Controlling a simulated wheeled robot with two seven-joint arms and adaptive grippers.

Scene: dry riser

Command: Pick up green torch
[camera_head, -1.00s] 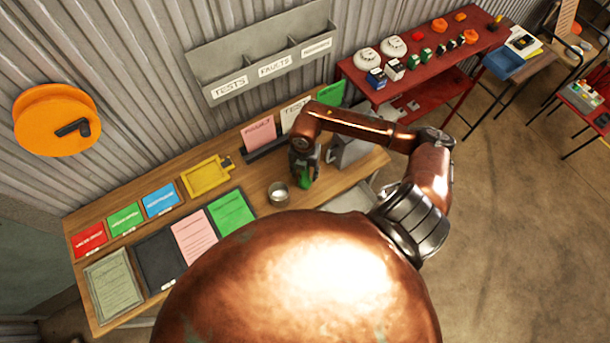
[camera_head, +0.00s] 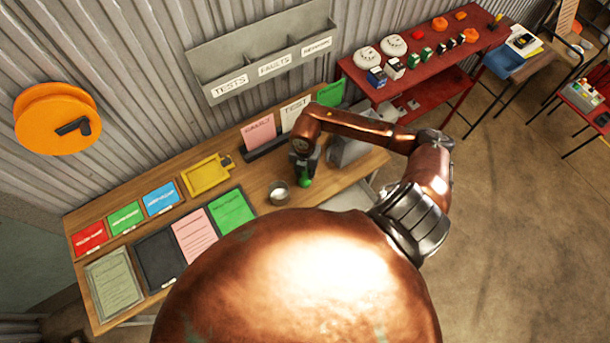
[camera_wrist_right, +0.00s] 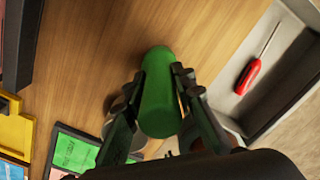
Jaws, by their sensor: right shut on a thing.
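The green torch (camera_wrist_right: 158,92) is a smooth green cylinder between the two dark fingers of my right gripper (camera_wrist_right: 160,95) in the right wrist view. The fingers press on it from both sides. In the head view only a small green part of the torch (camera_head: 305,182) shows below my right gripper (camera_head: 304,170), over the wooden table. I cannot tell whether the torch touches the table top. My left gripper is not in view.
A round metal tin (camera_head: 278,192) stands just left of the torch. A grey tray (camera_wrist_right: 266,82) with a red-handled screwdriver (camera_wrist_right: 249,76) lies to the right in the wrist view. Folders and a yellow clipboard (camera_head: 207,175) cover the table's left part. A red shelf (camera_head: 400,92) stands behind right.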

